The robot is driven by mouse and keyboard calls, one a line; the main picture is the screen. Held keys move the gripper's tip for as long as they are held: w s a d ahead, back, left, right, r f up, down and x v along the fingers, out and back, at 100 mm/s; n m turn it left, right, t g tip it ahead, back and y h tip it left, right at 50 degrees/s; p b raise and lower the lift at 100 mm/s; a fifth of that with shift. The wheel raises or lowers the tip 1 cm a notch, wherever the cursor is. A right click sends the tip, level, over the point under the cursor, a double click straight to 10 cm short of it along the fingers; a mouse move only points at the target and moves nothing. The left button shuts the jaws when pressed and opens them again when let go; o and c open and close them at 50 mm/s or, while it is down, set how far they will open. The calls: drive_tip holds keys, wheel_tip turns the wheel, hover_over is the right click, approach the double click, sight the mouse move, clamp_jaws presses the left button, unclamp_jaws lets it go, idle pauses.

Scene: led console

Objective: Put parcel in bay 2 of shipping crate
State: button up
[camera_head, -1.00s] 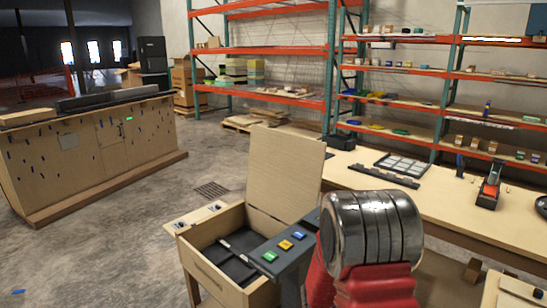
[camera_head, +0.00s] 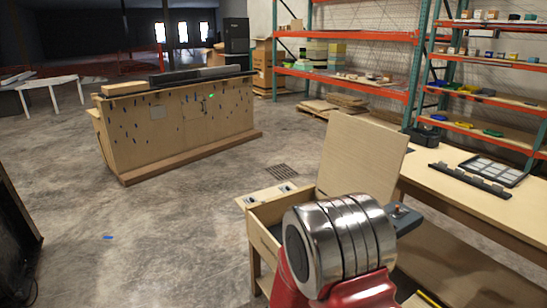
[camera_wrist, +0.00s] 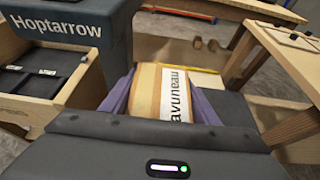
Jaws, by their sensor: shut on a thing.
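The parcel (camera_wrist: 148,85), a tan box with a white label bearing dark letters, sits between the purple fingers of my gripper (camera_wrist: 160,98) in the wrist view. My gripper is shut on it. The shipping crate (camera_head: 262,240) is a light wooden box with its lid raised, in the lower middle of the head view, partly hidden by my arm. In the wrist view the crate (camera_wrist: 70,98) is at the left, apart from the parcel, with dark compartments and small white labels inside. I cannot tell which is bay 2. My gripper is hidden in the head view.
A long workbench (camera_head: 455,190) runs along the right. A wooden counter (camera_head: 180,125) stands at the back left. Open floor lies left of the crate.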

drive_tip(key=a+n+t+y, duration=0.1)
drive_tip(key=a, duration=0.5)
drive_tip(key=shift+w+a+f+t, duration=0.15)
drive_tip(key=shift+a+f+t, duration=0.05)
drive_tip(key=shift+a+t, duration=0.15)
drive_tip(key=shift+n, duration=0.3)
drive_tip(key=w+a+r+n+t+y, duration=0.3)
drive_tip(key=a+n+t+y, duration=0.1)
drive_tip(key=n+y, duration=0.15)
drive_tip(key=d+r+n+y, duration=0.1)
drive_tip(key=d+r, duration=0.3)
drive_tip(key=r, duration=0.5)
drive_tip(key=shift+s+r, duration=0.25)
drive_tip(key=shift+s, duration=0.05)
idle(0.5)
